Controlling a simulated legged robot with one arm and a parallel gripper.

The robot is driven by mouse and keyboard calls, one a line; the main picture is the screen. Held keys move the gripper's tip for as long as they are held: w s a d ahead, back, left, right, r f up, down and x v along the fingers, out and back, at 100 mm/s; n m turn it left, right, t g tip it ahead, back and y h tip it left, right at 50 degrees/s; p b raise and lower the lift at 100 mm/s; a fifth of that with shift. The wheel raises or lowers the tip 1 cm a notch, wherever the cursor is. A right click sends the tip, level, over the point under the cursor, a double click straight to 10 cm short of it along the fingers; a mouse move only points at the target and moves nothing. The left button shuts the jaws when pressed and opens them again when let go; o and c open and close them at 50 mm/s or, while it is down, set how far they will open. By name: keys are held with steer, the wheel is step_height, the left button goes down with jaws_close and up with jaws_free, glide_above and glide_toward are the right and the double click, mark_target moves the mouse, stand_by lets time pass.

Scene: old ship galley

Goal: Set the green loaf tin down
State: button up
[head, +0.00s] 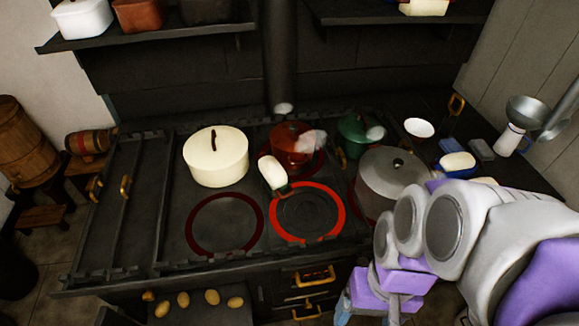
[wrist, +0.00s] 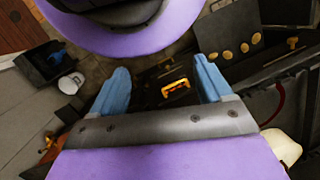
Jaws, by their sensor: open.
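A pale oblong with a dark green edge (head: 283,189), which looks like the green loaf tin with a cream filling, is on the stove top in the head view. It sits at the upper left of the bright red ring (head: 340,215) and looks tilted; I cannot tell exactly what it rests on. My gripper (head: 352,298) is in front of the stove, lower right of the tin and apart from it. In the wrist view my gripper (wrist: 163,84) has its blue fingers spread with nothing between them. A yellow drawer handle (wrist: 176,88) shows beyond them.
A cream pot (head: 216,157), a red pot (head: 291,140), a green pot (head: 354,137) and a grey lidded pot (head: 385,180) stand on the stove. The dark red ring (head: 225,224) is clear. A blue tin (head: 457,172) is at right. Handles line the stove front (head: 316,275).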

steer(key=w+a+r+m+g+y+p, duration=0.2)
steer(key=a+r+y, duration=0.25)
steer(key=a, duration=0.45)
steer(key=w+a+r+m+g+y+p, duration=0.1)
steer(key=w+a+r+g+y+p, duration=0.15)
steer(key=a+y, duration=0.5)
steer(key=w+a+r+m+t+y+p, duration=0.4)
steer(key=w+a+m, duration=0.4)
steer(key=w, duration=0.4)
steer(key=w+d+f+m+t+h+p, duration=0.1)
steer(key=w+d+f+m+t+p, duration=0.1)
steer(key=w+f+m+t, duration=0.35)
steer(key=w+d+f+m+t+h+p, duration=0.1)
steer(key=w+f+m+t, duration=0.1)
steer(key=w+m+t, duration=0.65)
steer(key=w+d+f+m+h+b, duration=0.2)
steer(key=w+d+f+h+b, duration=0.1)
steer(key=f, duration=0.6)
steer(key=w+d+f+m+h+b, duration=0.2)
steer(key=w+d+f+h+b, duration=0.1)
steer(key=f, duration=0.6)
steer(key=w+h+b, duration=0.1)
steer(key=w, duration=0.1)
steer(key=shift+w+d+h, duration=0.3)
steer(key=shift+w, duration=0.05)
